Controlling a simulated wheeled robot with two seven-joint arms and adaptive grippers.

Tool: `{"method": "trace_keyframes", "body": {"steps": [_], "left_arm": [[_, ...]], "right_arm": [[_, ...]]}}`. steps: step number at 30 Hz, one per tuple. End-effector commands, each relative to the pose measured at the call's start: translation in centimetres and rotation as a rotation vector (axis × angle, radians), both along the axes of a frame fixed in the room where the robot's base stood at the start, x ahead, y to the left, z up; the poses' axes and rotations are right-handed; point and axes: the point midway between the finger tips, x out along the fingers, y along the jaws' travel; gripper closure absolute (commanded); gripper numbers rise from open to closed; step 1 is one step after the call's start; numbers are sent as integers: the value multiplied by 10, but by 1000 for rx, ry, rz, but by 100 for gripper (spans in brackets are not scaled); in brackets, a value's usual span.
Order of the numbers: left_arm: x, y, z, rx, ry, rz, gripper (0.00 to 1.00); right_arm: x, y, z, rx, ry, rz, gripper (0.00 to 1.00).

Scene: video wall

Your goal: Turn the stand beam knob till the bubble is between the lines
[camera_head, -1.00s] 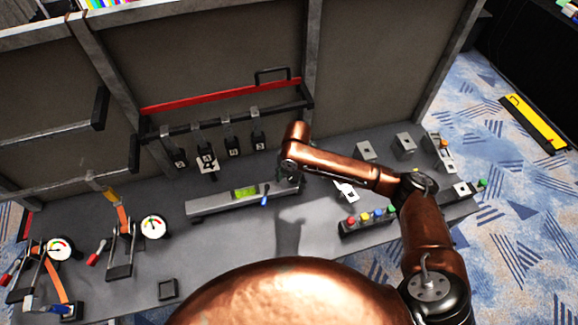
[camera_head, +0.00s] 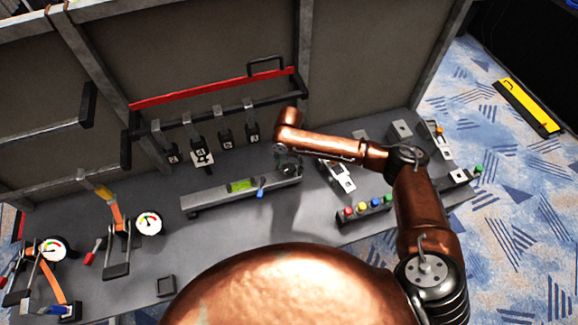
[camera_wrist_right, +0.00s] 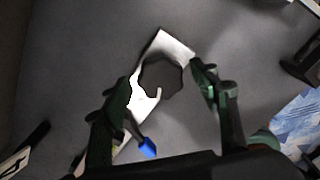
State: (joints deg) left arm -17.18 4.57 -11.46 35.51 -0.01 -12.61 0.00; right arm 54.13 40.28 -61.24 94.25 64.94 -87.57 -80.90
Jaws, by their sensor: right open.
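The stand beam (camera_head: 212,200) is a long grey bar on the desk with a green level vial (camera_head: 241,186) and a small blue-tipped lever (camera_head: 261,190). The bubble and its lines are too small to make out. My right gripper (camera_head: 287,163) is over the beam's right end and largely hides the knob in the head view. In the right wrist view the dark, many-sided knob (camera_wrist_right: 162,77) sits on the pale beam end, between the spread fingers of my right gripper (camera_wrist_right: 163,98). The fingers are open, with gaps on both sides. My left gripper is not in view.
A rack with hanging tags (camera_head: 225,136) stands behind the beam. Colored buttons (camera_head: 368,208) and a white switch (camera_head: 341,180) are to the right. Two round gauges (camera_head: 149,223) with clamps are at the left. Bare desk lies in front of the beam.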

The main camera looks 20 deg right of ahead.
Motion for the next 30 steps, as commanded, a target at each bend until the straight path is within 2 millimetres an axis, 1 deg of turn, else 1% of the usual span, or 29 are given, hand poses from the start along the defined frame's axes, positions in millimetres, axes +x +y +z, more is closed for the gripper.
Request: {"method": "trace_keyframes", "body": {"steps": [6, 24, 30], "left_arm": [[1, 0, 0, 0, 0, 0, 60], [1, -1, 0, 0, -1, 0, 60], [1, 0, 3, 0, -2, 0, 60]], "right_arm": [[0, -1, 0, 0, 0, -1, 44], [-1, -1, 0, -1, 1, -2, 86], [-1, -1, 0, 0, 1, -15, 86]]}}
